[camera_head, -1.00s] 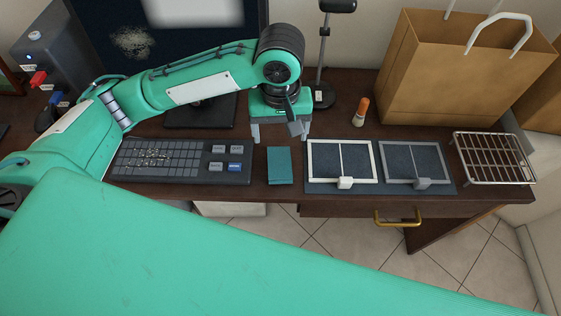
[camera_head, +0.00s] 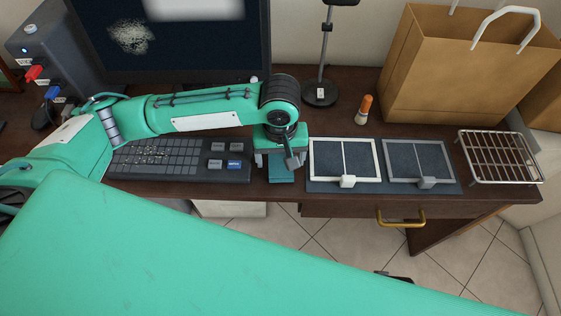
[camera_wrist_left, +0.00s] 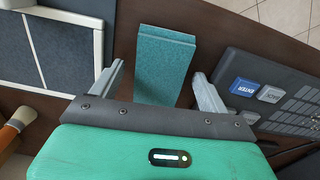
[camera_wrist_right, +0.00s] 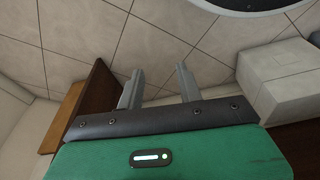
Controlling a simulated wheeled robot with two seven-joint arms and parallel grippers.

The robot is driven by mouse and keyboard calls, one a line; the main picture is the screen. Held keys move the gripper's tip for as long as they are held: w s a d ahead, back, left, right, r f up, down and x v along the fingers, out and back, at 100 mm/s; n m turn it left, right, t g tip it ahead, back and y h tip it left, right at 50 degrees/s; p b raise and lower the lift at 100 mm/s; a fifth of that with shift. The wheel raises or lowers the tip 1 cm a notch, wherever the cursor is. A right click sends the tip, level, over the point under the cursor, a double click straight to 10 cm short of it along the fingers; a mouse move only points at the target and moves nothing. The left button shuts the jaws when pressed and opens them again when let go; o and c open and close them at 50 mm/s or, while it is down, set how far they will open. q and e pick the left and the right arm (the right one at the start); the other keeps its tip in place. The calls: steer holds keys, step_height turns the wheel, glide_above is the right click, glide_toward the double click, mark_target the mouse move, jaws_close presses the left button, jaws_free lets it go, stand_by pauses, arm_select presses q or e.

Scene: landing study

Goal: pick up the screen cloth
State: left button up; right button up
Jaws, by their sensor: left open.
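The screen cloth is a flat teal block-like folded piece (camera_wrist_left: 165,60) on the dark desk; in the head view only its front part (camera_head: 281,177) shows below my gripper. My left gripper (camera_head: 280,163) is over it, open. In the left wrist view the fingers of my left gripper (camera_wrist_left: 157,76) are apart, one on each side of the cloth, with gaps and no clear contact. My right gripper (camera_wrist_right: 157,76) is open and empty, over the tiled floor. The monitor (camera_head: 185,45) has a pale speckled smudge on its screen.
A keyboard (camera_head: 165,158) with pale specks is left of the cloth. A mat with two framed panels (camera_head: 343,160) is close on its right. Farther right are a wire rack (camera_head: 498,158) and a paper bag (camera_head: 455,75). An orange-capped bottle (camera_head: 364,110) stands behind the panels.

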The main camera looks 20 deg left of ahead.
mark_target(280, 160)
arm_select(q)
steer(key=c, duration=1.1)
steer(key=shift+o, duration=0.2)
steer(key=shift+r, duration=0.15)
